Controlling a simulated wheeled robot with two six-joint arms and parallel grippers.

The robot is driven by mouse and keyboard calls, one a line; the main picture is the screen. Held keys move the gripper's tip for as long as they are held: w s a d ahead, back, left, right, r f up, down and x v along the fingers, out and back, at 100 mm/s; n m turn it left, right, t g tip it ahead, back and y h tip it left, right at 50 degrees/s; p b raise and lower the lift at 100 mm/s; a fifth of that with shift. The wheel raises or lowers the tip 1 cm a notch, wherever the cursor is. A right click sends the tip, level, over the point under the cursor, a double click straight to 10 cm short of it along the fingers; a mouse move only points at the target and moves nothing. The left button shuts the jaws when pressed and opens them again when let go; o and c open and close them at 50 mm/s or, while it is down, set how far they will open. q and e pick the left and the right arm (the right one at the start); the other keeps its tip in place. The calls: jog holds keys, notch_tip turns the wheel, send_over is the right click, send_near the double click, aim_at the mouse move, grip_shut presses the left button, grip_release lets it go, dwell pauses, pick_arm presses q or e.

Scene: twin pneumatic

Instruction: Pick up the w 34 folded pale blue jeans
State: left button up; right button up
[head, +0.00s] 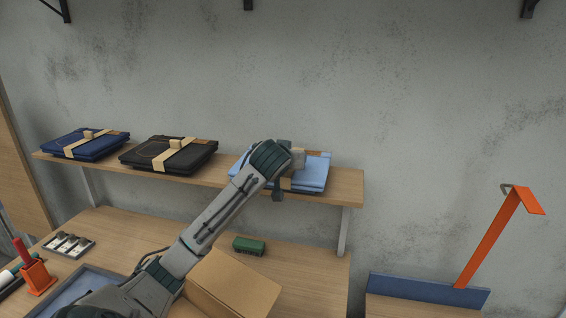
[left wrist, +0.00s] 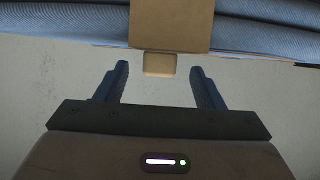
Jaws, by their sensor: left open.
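The folded pale blue jeans (head: 312,175) lie at the right end of the wall shelf, partly hidden behind my left arm. In the left wrist view the blue cloth (left wrist: 60,17) crosses the top, with a tan band (left wrist: 170,25) around it and a small tan block (left wrist: 160,64) on the band. My left gripper (head: 284,166) is at the jeans. In the left wrist view it is open (left wrist: 160,70), with the block between or just beyond its fingertips; contact cannot be told. No size label is readable. My right gripper is not in view.
The shelf (head: 345,187) also holds dark blue jeans (head: 85,147) and black jeans (head: 165,157), each with a tan band. Below, the table (head: 315,270) bears an open cardboard box (head: 235,285), a green block (head: 249,246) and an orange holder (head: 38,277). An orange hooked bar (head: 490,240) stands at right.

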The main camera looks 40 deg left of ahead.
pick_arm(q)
jog(key=shift+w+a+f, duration=0.2)
jog(key=shift+w+f, duration=0.1)
jog(key=shift+w, duration=0.1)
jog(key=shift+c, duration=0.2)
grip_shut()
jog(key=shift+r, duration=0.15)
jog(key=shift+r, duration=0.1)
